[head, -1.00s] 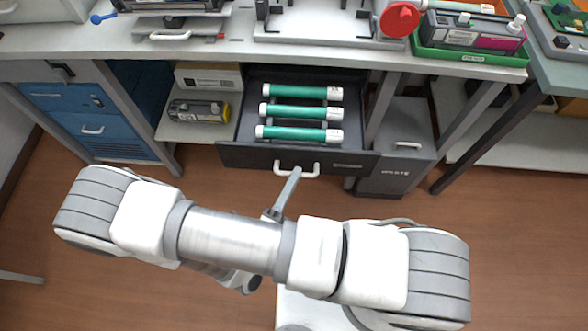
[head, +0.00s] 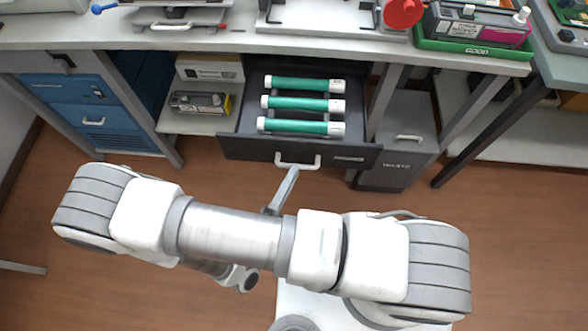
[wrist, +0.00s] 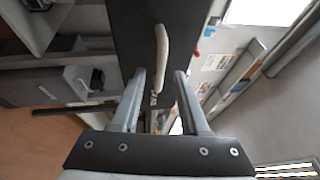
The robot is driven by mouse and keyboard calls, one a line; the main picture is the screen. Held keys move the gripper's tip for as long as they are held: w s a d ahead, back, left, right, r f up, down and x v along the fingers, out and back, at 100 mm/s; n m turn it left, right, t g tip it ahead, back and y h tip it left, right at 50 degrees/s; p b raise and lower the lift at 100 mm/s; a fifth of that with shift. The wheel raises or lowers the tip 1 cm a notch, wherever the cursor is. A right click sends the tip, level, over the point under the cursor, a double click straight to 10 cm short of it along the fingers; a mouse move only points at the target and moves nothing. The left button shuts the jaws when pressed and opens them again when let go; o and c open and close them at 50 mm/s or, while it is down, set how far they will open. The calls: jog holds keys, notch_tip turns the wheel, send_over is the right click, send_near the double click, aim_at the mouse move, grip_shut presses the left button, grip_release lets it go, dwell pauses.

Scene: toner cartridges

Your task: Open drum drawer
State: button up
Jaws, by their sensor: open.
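The drum drawer (head: 232,147) stands pulled out below the bench, with several green drums, among them the front one (head: 292,126), lying side by side in it. Its white handle (head: 298,162) is on the dark front panel. In the wrist view the handle (wrist: 162,52) shows ahead of my gripper (wrist: 157,82), beyond the fingertips and roughly between their lines. My gripper is open, with nothing between its fingers. In the head view my arm hides most of the gripper; one finger piece shows just below the handle.
A grey waste bin (head: 398,172) stands right of the drawer. A blue cabinet (head: 85,105) is at left, and a shelf (head: 200,122) with a cartridge (head: 200,102) is between. The bench (head: 340,42) overhangs above. The floor before the drawer is clear.

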jog(key=v, duration=1.5)
jog(key=shift+s, duration=0.4)
jog(key=shift+a+f, duration=0.1)
jog(key=w+d+r+m+g+h+p, duration=0.1)
jog(key=w+d+r+m+g+p, duration=0.15)
jog(key=w+r+m+g, duration=0.45)
jog(key=w+d+r+m+g+p, duration=0.1)
jog(key=w+d+r+m+g, duration=0.15)
jog(key=r+m+g, duration=0.45)
jog(key=w+d+r+m+g+h+p, duration=0.1)
jog(key=w+d+r+m+g, duration=0.25)
jog(key=r+m, duration=0.65)
jog(key=w+d+r+m+t+y+p, duration=0.1)
jog(key=d+r+m+y, duration=0.4)
jog(key=m, duration=0.7)
jog(key=w+d+r+m+t+y+p, duration=0.1)
jog(key=d+r+m+t+y+p, duration=0.3)
jog(key=d+r+m, duration=0.5)
notch_tip(320, 180, up, 5)
jog(key=m+y, duration=0.1)
jog(key=m, duration=0.2)
jog(key=shift+w, duration=0.25)
dwell(0.4)
